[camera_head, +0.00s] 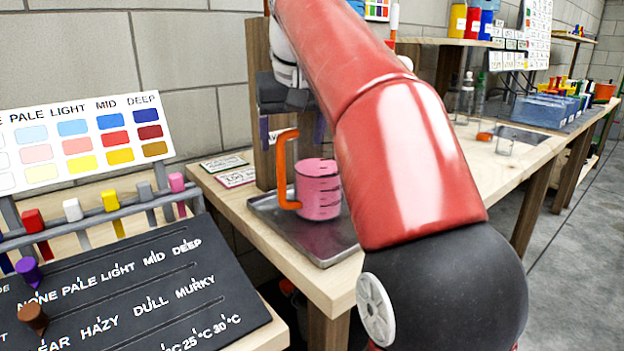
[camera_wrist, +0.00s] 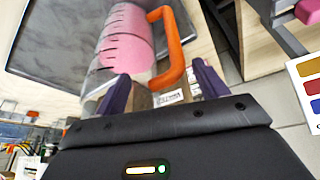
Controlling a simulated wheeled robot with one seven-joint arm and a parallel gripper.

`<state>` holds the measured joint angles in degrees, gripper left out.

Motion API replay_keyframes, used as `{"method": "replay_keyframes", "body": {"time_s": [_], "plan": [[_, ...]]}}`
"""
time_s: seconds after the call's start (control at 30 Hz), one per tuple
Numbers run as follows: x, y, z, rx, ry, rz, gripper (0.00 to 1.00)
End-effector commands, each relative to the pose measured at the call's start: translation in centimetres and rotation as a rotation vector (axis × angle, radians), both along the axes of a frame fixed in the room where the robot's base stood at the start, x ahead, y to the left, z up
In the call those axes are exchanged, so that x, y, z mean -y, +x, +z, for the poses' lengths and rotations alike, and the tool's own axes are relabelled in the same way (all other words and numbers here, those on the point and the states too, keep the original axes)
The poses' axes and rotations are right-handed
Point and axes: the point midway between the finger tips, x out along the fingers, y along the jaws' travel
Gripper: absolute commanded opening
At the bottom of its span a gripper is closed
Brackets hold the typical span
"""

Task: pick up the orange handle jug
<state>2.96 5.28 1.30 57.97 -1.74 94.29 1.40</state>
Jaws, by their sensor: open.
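The jug (camera_head: 319,192) stands upright on a metal tray (camera_head: 336,250) on the wooden bench. It is clear with black marks, shows pink inside, and its orange handle (camera_head: 283,172) faces left. My gripper (camera_head: 292,132) is open and empty, with purple fingers near the top of the handle. In the wrist view the jug (camera_wrist: 126,42) lies beyond my gripper (camera_wrist: 163,88). The orange handle (camera_wrist: 174,45) shows in the gap between the spread fingers there. I cannot tell how deep the handle sits between them. My red arm covers the area right of the jug.
A wooden post (camera_head: 261,90) stands close behind my gripper. Small cards (camera_head: 236,178) lie left of the tray. A black slider board (camera_head: 120,290) and a colour chart (camera_head: 85,140) stand at the left. Glassware (camera_head: 466,97) and a blue box (camera_head: 545,108) stand farther along the bench.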

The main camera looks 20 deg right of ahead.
Motion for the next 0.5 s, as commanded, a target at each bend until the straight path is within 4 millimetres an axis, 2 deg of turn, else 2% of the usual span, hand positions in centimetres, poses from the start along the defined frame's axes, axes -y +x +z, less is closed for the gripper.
{"method": "replay_keyframes", "body": {"time_s": [0.03,0.2,0.5], "plan": [[-0.1,0.3,-1.2,-0.003,0.0,0.001,0.72],[-0.1,1.1,-2.9,-0.001,0.0,0.0,0.72],[-0.1,1.2,-3.1,0.0,0.0,0.0,0.71]]}}
